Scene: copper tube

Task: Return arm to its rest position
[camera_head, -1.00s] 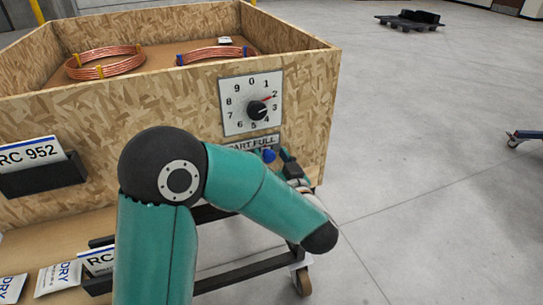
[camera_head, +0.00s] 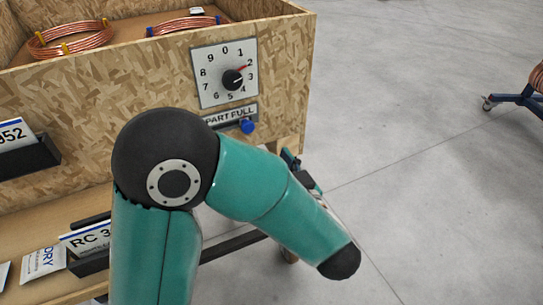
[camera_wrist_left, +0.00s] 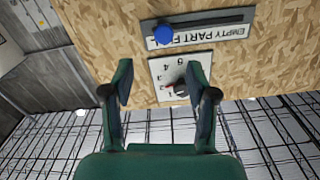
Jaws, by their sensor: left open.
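My left arm (camera_head: 245,185) bends across the middle of the head view. Its gripper is mostly hidden behind the forearm there; only a small part shows by the crate's lower right corner. In the left wrist view, my left gripper (camera_wrist_left: 160,70) is open, with nothing between its two fingers. Past the fingers, upside down, are the dial plate (camera_wrist_left: 163,67) and a slider with a blue knob (camera_wrist_left: 162,35) on the chipboard crate. My right gripper is not in view.
The chipboard crate (camera_head: 100,100) holds copper coils (camera_head: 72,38) and carries a dial (camera_head: 224,72), its red pointer near 2. Label cards (camera_head: 85,241) stand on the ledge below. A blue wheeled stand (camera_head: 520,98) is at the right edge. The grey floor between is clear.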

